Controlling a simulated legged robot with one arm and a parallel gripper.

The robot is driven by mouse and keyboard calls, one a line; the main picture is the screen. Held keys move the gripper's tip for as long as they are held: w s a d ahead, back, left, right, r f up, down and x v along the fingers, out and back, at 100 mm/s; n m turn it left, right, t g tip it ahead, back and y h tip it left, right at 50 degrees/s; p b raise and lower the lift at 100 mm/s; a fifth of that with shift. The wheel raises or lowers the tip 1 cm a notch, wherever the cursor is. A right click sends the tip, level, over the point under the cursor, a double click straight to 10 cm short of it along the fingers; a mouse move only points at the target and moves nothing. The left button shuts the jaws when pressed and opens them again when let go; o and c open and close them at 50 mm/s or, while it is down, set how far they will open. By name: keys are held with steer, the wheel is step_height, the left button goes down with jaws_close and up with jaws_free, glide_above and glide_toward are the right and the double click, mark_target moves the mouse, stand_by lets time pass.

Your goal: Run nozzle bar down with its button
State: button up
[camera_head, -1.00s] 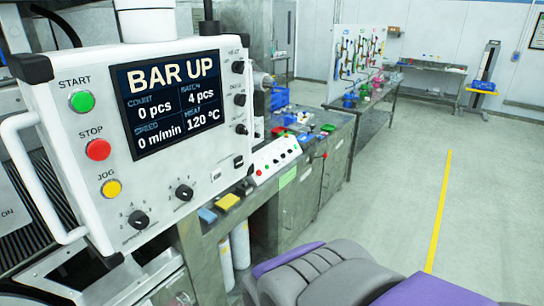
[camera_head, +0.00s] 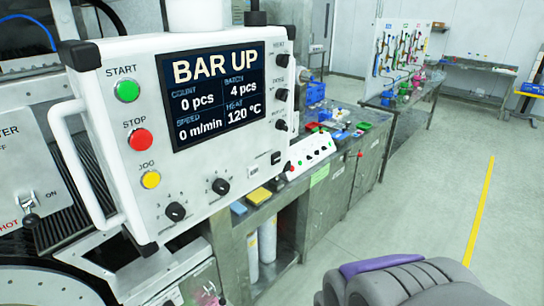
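The white control panel (camera_head: 230,180) fills the left and middle of the view. Its screen (camera_head: 220,92) reads BAR UP, count 0 pcs, batch 4 pcs, speed 0 m/min, heat 120 °C. Down its left side are a green START button (camera_head: 127,91), a red STOP button (camera_head: 140,140) and a yellow JOG button (camera_head: 151,180). No button on it is readable as the nozzle bar's. A small white box (camera_head: 312,156) with several small buttons sits on the bench right of the panel; its labels are unreadable. The nozzle bar is not identifiable. My gripper is out of view.
A plate with a toggle lever (camera_head: 30,198) marked ON and HOT stands at the left edge. A metal bench (camera_head: 335,195) runs back from the panel. Grey floor with a yellow line (camera_head: 481,210) is open at right. My own grey and purple body part shows at bottom right.

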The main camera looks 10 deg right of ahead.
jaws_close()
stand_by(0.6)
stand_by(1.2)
